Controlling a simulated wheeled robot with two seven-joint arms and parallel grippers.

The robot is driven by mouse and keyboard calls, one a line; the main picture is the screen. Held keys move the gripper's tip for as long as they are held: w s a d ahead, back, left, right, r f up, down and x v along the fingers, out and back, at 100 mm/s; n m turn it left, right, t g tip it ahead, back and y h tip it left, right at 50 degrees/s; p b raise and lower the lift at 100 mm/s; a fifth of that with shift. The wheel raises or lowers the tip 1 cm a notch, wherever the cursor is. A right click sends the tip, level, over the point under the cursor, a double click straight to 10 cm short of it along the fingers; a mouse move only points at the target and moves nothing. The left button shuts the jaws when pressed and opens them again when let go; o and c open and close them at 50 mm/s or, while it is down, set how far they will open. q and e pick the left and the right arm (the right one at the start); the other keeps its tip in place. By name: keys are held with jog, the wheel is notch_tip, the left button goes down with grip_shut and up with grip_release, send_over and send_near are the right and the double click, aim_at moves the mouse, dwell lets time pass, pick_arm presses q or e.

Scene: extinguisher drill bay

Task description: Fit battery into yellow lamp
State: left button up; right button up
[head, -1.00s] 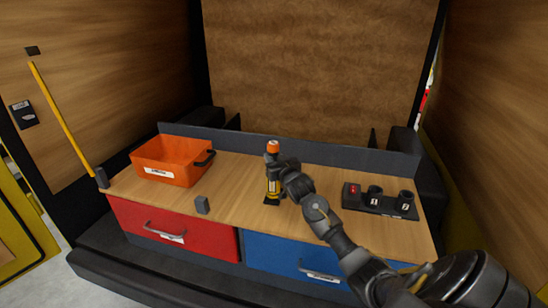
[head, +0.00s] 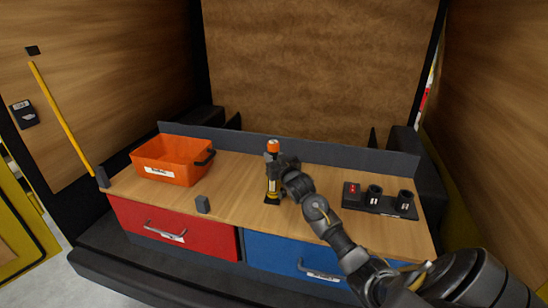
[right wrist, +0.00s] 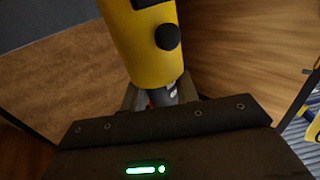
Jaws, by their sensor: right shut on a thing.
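The yellow lamp (head: 273,186) stands upright on the bench, with an orange top and a dark base. My right gripper (head: 283,163) reaches it from the right, at its upper part just below the orange top. In the right wrist view the lamp's yellow body (right wrist: 148,45), with a round black knob, fills the top. My right fingers (right wrist: 161,97) are shut around a narrower grey part at its end. I cannot tell whether that part belongs to the lamp. No battery can be made out for certain. My left gripper is not in view.
An orange bin (head: 172,160) stands at the back left. A black unit with two numbered cups (head: 380,199) and a red light is at the right. Red (head: 165,226) and blue drawers (head: 300,262) are below.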

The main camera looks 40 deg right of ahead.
jog(key=shift+f, duration=0.25)
jog(key=shift+r, duration=0.15)
jog(key=shift+r+p, duration=0.15)
jog(key=shift+p, duration=0.2)
dwell(0.7)
jog(key=o, duration=1.2)
jog(key=shift+c, duration=0.2)
